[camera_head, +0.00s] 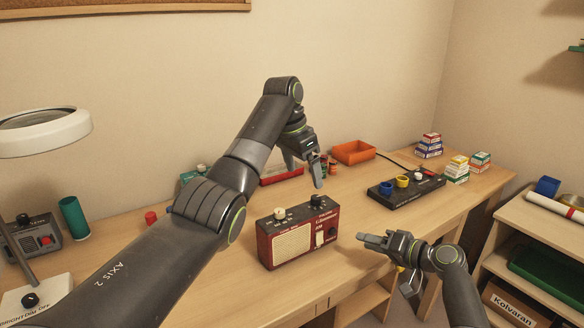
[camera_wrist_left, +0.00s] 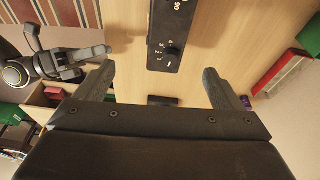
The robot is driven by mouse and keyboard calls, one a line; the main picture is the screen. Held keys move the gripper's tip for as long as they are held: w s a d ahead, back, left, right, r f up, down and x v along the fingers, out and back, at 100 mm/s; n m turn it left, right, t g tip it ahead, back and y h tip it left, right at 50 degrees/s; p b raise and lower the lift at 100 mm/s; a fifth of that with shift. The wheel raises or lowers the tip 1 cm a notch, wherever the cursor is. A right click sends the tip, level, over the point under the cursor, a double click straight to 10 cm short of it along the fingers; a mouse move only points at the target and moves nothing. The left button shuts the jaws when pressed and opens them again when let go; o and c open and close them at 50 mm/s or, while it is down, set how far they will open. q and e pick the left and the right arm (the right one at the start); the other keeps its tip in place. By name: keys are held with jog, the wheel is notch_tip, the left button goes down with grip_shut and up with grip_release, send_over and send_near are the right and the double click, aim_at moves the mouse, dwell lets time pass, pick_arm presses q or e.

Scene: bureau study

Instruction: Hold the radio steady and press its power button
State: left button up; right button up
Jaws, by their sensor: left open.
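The radio (camera_head: 287,247) is red with a cream speaker grille and stands upright on the desk in the head view. Its top has a light and a black knob; its front right has a dial panel, a white switch and a dark knob. I cannot tell which is the power button. My left gripper (camera_head: 303,172) is open and empty, pointing down above and behind the radio. In the left wrist view a dark panel with a black knob (camera_wrist_left: 171,50), apparently the radio's, lies ahead of the fingers. My right gripper (camera_head: 376,243) is open and empty, right of the radio, apart from it.
A black board (camera_head: 405,190) with coloured rings lies to the right. An orange bin (camera_head: 353,152), small boxes (camera_head: 457,170) and a red tray (camera_head: 282,176) stand behind. A lamp (camera_head: 42,130) and a grey device (camera_head: 33,238) are at left. Desk around the radio is mostly clear.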

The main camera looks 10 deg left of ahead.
aim_at(300, 222)
pick_arm(q)
jog(key=shift+g+y, duration=0.4)
jog(key=shift+y, duration=0.1)
jog(key=f, duration=1.1)
jog(key=w+f, duration=0.1)
jog(key=f, duration=0.4)
jog(key=shift+a+f, duration=0.25)
jog(key=shift+f, duration=0.05)
jog(key=c, duration=1.7)
jog(key=shift+c, duration=0.2)
pick_arm(e)
grip_shut()
